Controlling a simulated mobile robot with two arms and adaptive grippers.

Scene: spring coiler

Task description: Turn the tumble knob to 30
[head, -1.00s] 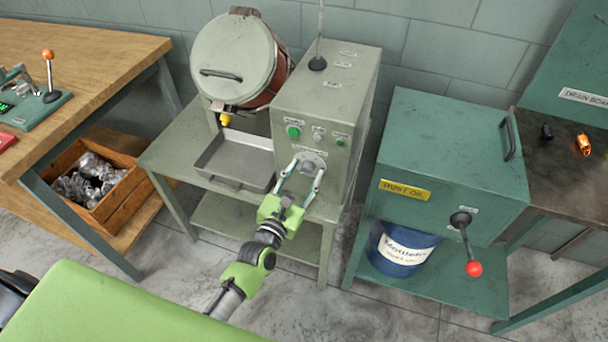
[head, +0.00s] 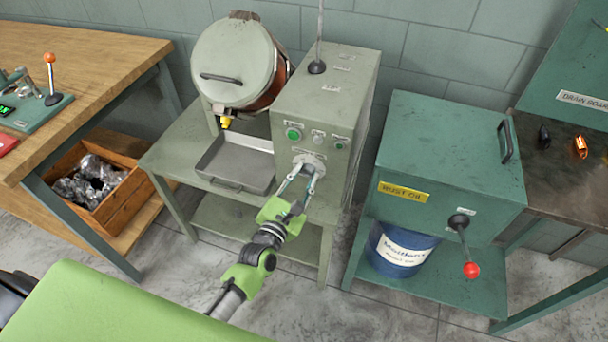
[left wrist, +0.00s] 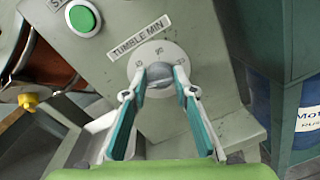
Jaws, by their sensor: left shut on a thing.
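The tumble knob (left wrist: 160,80) is a grey knob on a pale round dial (left wrist: 143,62) under a "TUMBLE MIN" label (left wrist: 139,37), on the front of the grey-green machine (head: 325,100). Numbers are printed around the dial; which one the knob points to I cannot tell. My left gripper (left wrist: 161,84) has its fingers on both sides of the knob and is shut on it. In the head view the left gripper (head: 301,172) reaches the dial from below and hides the knob. My right gripper is not in view.
A green button (head: 293,133) and smaller controls sit above the dial. The drum (head: 235,60) and a metal tray (head: 236,165) are to the left. A teal rust oil cabinet (head: 450,140) with a red-tipped lever (head: 471,269) stands right, across a gap.

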